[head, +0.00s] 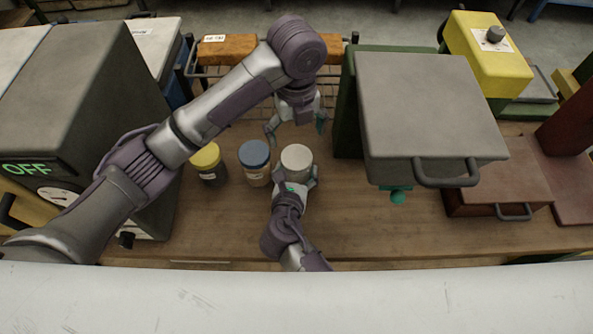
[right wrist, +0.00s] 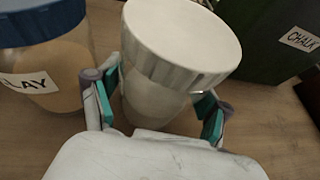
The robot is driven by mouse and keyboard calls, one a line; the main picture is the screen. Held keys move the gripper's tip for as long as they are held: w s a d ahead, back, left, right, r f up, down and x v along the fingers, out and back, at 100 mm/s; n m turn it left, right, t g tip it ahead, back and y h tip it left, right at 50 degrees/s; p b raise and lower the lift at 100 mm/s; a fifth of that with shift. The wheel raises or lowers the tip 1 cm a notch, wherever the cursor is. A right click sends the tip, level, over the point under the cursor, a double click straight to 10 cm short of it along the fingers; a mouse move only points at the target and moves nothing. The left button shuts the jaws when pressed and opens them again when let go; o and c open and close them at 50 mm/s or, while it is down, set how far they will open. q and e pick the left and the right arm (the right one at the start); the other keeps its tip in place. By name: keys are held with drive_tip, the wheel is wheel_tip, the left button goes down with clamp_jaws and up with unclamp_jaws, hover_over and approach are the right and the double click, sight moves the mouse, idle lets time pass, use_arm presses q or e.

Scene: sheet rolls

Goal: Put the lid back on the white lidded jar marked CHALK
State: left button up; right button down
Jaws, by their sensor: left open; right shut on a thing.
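The white jar (head: 297,158) stands on the wooden bench, with a white ridged lid (right wrist: 185,40) on its top. I cannot tell whether the lid is fully seated. No label shows on the jar's visible side. My right gripper (head: 297,181) is shut around the jar's body, below the lid; its fingers sit on both sides of the jar in the right wrist view (right wrist: 157,108). My left gripper (head: 295,129) is open and empty, pointing down above and just behind the jar.
A blue-lidded jar (head: 255,163) stands close left, partly reading LAY, with a yellow-lidded jar (head: 208,165) beyond. A green piece (right wrist: 262,40) bearing a CHALK label stands right of the jar. A grey handled box (head: 430,110) is at right; a wire rack (head: 235,75) is behind.

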use_arm(q)
drive_tip(key=n, duration=1.1)
drive_tip(key=shift+n, duration=0.3)
drive_tip(key=n, duration=0.4)
drive_tip(key=shift+n, duration=0.4)
drive_tip(key=n, duration=0.4)
drive_tip(key=shift+n, duration=0.3)
drive_tip(key=n, duration=1.5)
drive_tip(key=shift+n, duration=0.3)
drive_tip(key=n, duration=0.4)
drive_tip(key=shift+n, duration=0.4)
drive_tip(key=shift+f, duration=0.1)
